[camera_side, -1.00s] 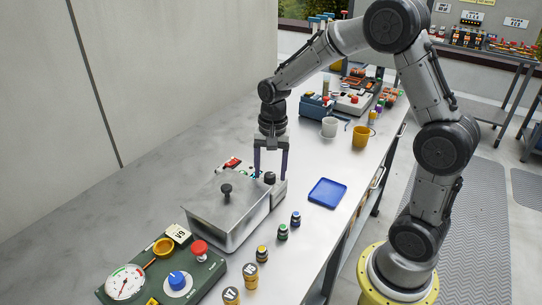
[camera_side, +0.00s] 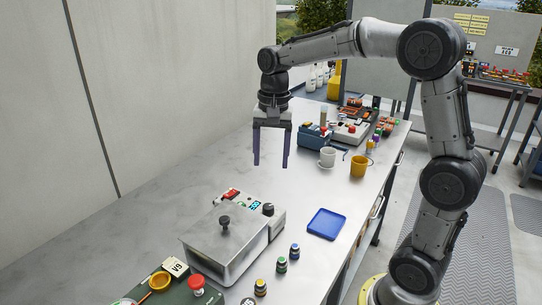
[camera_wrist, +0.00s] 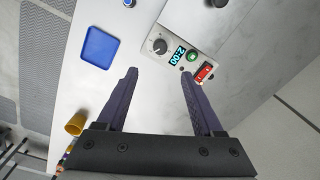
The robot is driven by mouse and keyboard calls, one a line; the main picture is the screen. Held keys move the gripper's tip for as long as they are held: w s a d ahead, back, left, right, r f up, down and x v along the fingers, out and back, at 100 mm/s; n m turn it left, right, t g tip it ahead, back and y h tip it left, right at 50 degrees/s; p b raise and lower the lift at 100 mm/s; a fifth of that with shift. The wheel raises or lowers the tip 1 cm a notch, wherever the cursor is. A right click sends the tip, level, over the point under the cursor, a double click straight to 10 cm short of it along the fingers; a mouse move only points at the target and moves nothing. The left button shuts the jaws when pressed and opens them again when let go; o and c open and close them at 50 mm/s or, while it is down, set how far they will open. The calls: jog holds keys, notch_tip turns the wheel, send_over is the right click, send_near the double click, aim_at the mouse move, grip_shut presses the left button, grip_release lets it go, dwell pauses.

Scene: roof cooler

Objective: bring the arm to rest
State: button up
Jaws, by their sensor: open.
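My gripper (camera_side: 271,162) is open and empty, high above the bench, with its two purple fingers pointing down and apart. In the wrist view my gripper (camera_wrist: 160,78) also shows open with nothing between its fingers. Below it, nearer the side camera, stands a metal box (camera_side: 228,240) with a lid and a dark knob. At its far end is a control panel (camera_side: 255,204) with a lit display, a red switch and a dark dial.
A blue tray (camera_side: 326,223) lies right of the box. Several small dark jars, including one (camera_side: 281,264), stand on the bench (camera_side: 140,215). A white mug (camera_side: 327,157) and a yellow mug (camera_side: 359,165) stand behind. A green panel (camera_side: 180,291) is at the front. The left bench is clear.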

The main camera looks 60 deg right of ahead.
jog(key=s+a+r+n+t, duration=0.2)
jog(key=s+a+r, duration=0.1)
jog(key=s, duration=0.3)
jog(key=s+a+r+n+t, duration=0.1)
jog(key=s+a+r+n, duration=0.15)
jog(key=s, duration=0.25)
jog(key=s+a+f+n+t, duration=0.1)
jog(key=s+f+n+t, duration=0.1)
jog(key=s+f+n, duration=0.4)
jog(key=s+n, duration=0.2)
jog(key=s, duration=0.1)
jog(key=shift+a+r, duration=0.1)
dwell(0.6)
